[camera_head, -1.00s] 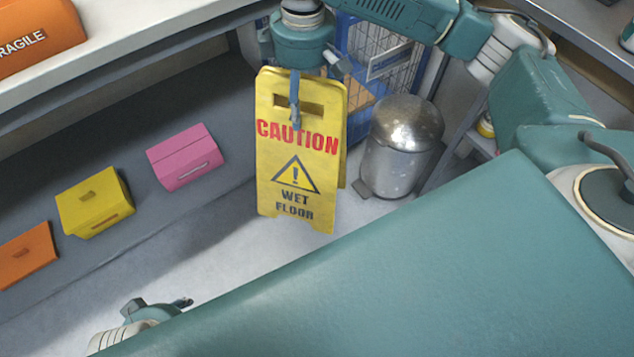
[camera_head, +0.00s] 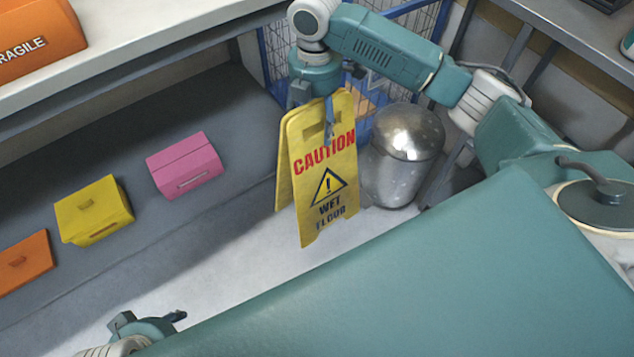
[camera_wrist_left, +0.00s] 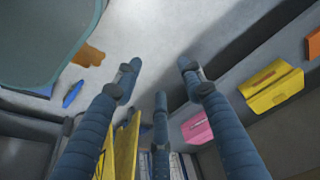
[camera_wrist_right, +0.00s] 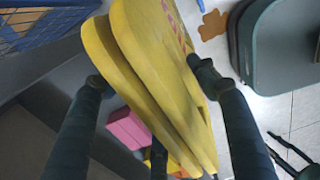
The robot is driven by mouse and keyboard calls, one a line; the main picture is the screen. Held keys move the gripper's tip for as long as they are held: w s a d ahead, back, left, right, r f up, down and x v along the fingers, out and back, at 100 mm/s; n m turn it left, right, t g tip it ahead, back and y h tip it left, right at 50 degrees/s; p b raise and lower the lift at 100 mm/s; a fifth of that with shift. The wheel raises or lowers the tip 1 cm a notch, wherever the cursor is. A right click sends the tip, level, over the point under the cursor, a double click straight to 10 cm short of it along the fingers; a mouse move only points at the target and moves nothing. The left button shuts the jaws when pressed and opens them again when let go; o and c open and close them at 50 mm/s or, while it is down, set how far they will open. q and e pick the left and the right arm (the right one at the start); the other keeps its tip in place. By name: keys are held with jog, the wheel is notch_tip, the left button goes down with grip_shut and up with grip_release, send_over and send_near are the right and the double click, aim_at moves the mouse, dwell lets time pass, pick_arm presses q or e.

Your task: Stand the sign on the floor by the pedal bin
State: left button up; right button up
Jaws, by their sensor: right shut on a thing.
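The yellow caution wet floor sign (camera_head: 308,201) hangs upright, slightly tilted, from my right gripper (camera_head: 328,112). That gripper is shut on its top, near the handle slot. In the right wrist view the sign (camera_wrist_right: 158,75) passes between the fingers, its two panels close together. Whether its feet touch the floor is unclear. The silver pedal bin (camera_head: 399,160) stands just right of the sign in the head view, and the sign's edge overlaps it slightly. My left gripper (camera_head: 152,322) is low at the front left, empty, with its fingers (camera_wrist_left: 159,72) apart.
A blue wire cage (camera_head: 414,22) stands behind the sign and bin. Orange, yellow (camera_head: 94,210) and pink (camera_head: 184,164) boxes sit on a grey shelf at left. A brown patch (camera_wrist_left: 88,55) and a blue item (camera_wrist_left: 73,95) lie on the floor. Floor below the sign is clear.

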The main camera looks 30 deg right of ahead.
notch_tip(320, 180, down, 2)
jog(key=shift+f+b, duration=0.2)
jog(key=shift+b, duration=0.1)
pick_arm(q)
jog(key=w+d+r+t+h+b, duration=0.1)
jog(key=w+r+t, duration=0.3)
jog(key=w, duration=0.4)
jog(key=w+d+r+t+h+b, duration=0.1)
jog(key=w+d+r+t+b, duration=0.3)
jog(key=w, duration=0.4)
notch_tip(320, 180, up, 2)
jog(key=shift+w+d+r+t+h, duration=0.3)
jog(key=shift+w+d+t, duration=0.1)
jog(key=shift+t, duration=0.3)
pick_arm(e)
notch_tip(320, 180, down, 16)
jog(key=shift+f, duration=0.15)
pick_arm(q)
jog(key=shift+s+a+f, duration=0.1)
pick_arm(e)
jog(key=shift+f, duration=0.1)
jog(key=o, duration=2)
jog(key=shift+c, duration=0.2)
pick_arm(q)
jog(key=shift+f, duration=0.1)
